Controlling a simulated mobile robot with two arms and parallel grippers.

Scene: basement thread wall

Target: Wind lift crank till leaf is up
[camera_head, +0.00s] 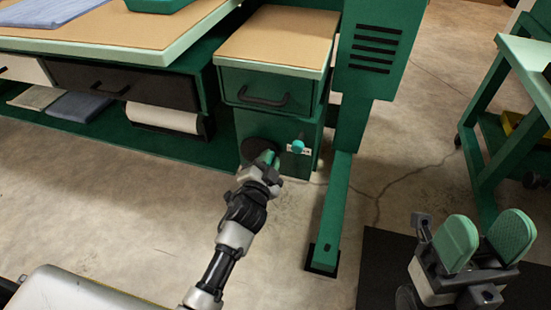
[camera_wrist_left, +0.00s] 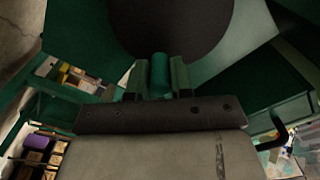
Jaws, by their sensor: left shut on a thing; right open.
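The lift crank shows as a dark round disc (camera_head: 252,149) low on the front of the green cabinet; it fills the top of the left wrist view (camera_wrist_left: 172,22). Its green handle (camera_wrist_left: 159,76) stands out from the disc. My left gripper (camera_head: 268,161) is shut on this handle, with a finger on each side in the left wrist view (camera_wrist_left: 157,82). In the head view the gripper covers most of the handle. A tan top (camera_head: 278,38) lies above the cabinet; I cannot tell whether it is the leaf. My right gripper (camera_head: 484,242) is open and empty at the lower right.
A teal knob (camera_head: 298,147) on a pale plate sits just right of the crank. A green post (camera_head: 335,210) with a foot stands on the floor to its right. The bench (camera_head: 90,40) with drawers is at left, a green cart (camera_head: 480,130) at right. Concrete floor between is clear.

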